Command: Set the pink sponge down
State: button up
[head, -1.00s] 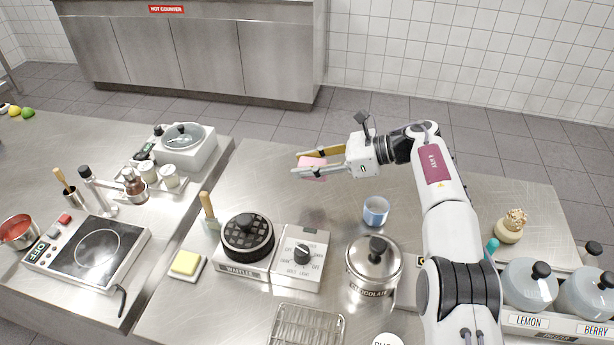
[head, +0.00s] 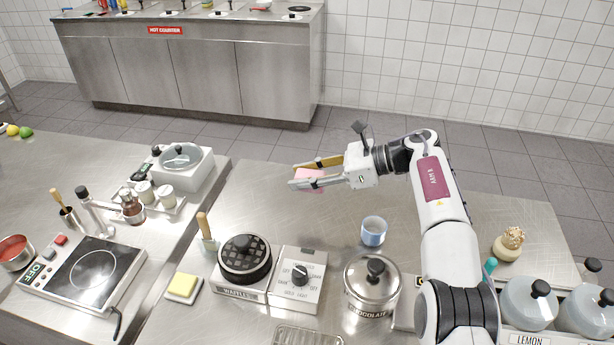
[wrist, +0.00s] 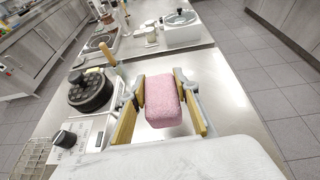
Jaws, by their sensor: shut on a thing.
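The pink sponge (wrist: 163,102) is a rounded block held between the two yellow-padded fingers of my gripper (head: 308,174). In the head view the sponge (head: 309,181) shows between the fingertips, near the far edge of the steel counter (head: 290,205). My gripper is shut on it. The wrist view shows bare counter around the sponge. I cannot tell clearly whether the sponge's underside touches the counter.
A waffle maker (head: 244,258) and its dial box (head: 297,279) stand at the front. A blue-white cup (head: 373,232) and a lidded chocolate pot (head: 371,286) stand nearer the arm. A yellow sponge (head: 183,286) lies on a white dish at left. Counter between gripper and waffle maker is clear.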

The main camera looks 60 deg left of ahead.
aim_at(307, 170)
jog(key=shift+w, duration=0.1)
jog(key=shift+w+d+r, duration=0.15)
jog(key=shift+w+d, duration=0.05)
jog(key=shift+w, duration=0.25)
jog(key=shift+w+r, duration=0.1)
jog(key=shift+w, duration=0.05)
jog(key=shift+w+d+r+m, duration=0.15)
jog(key=shift+w+d+r, duration=0.15)
jog(key=shift+w+r, duration=0.15)
jog(key=shift+w+d+r+m, duration=0.15)
jog(key=shift+w+d+r, duration=0.2)
jog(key=shift+w, duration=0.2)
dwell(0.6)
jog(key=shift+w+d+r, duration=0.2)
jog(key=shift+w+r, duration=0.15)
jog(key=shift+w, duration=0.2)
jog(key=shift+w+t+y, duration=0.1)
jog(key=shift+t+y, duration=0.2)
jog(key=shift+w+d+r, duration=0.25)
jog(key=shift+w+d, duration=0.1)
jog(key=shift+d, duration=0.05)
